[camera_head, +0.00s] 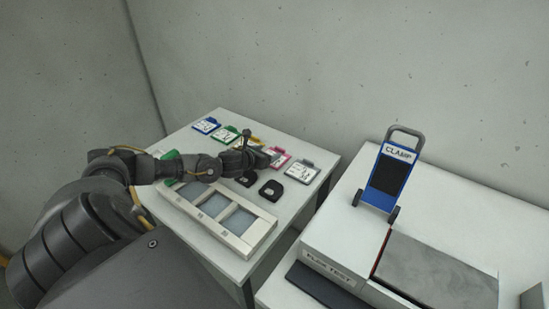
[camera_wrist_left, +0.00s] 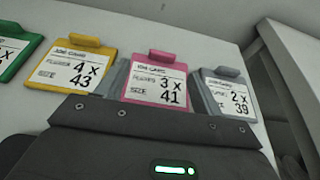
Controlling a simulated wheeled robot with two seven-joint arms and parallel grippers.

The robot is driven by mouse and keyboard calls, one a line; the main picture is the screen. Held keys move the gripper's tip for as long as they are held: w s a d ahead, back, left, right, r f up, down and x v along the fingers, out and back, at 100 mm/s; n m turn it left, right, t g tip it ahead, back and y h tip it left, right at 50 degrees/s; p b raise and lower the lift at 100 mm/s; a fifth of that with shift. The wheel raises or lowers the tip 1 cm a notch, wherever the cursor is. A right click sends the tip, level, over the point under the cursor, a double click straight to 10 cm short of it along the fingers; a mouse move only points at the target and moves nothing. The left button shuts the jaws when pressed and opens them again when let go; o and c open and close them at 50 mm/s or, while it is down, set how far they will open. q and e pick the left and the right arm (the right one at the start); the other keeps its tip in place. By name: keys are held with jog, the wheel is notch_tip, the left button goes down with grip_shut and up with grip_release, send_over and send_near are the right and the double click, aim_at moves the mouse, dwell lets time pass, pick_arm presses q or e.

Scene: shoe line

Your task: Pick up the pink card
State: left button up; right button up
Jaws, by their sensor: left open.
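The pink card (camera_head: 282,161) lies on the white table in a row of coloured cards, partly hidden by my left gripper in the head view. In the left wrist view the pink card (camera_wrist_left: 160,72) shows a white label reading 3 x 41. My left gripper (camera_head: 262,152) is open and empty at the card. In the wrist view its grey fingers show at the left and right sides of the pink card, whose lower edge is hidden by the gripper body. Contact cannot be told. My right gripper is not in view.
A yellow card (camera_wrist_left: 85,65) and a grey card (camera_wrist_left: 229,89) flank the pink one. Blue (camera_head: 206,125) and green (camera_head: 224,134) cards lie farther left. Black pieces (camera_head: 270,190) and a compartment tray (camera_head: 263,237) lie nearer. A blue CLAMP stand (camera_head: 398,153) is at right.

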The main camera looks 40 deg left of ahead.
aim_at(279, 149)
pick_arm(q)
jog(key=shift+p+x, duration=0.7)
jog(key=shift+x, duration=2.9)
jog(key=shift+d, duration=0.2)
jog(key=shift+c, duration=0.2)
jog(key=c, duration=1)
jog(key=shift+r, duration=0.15)
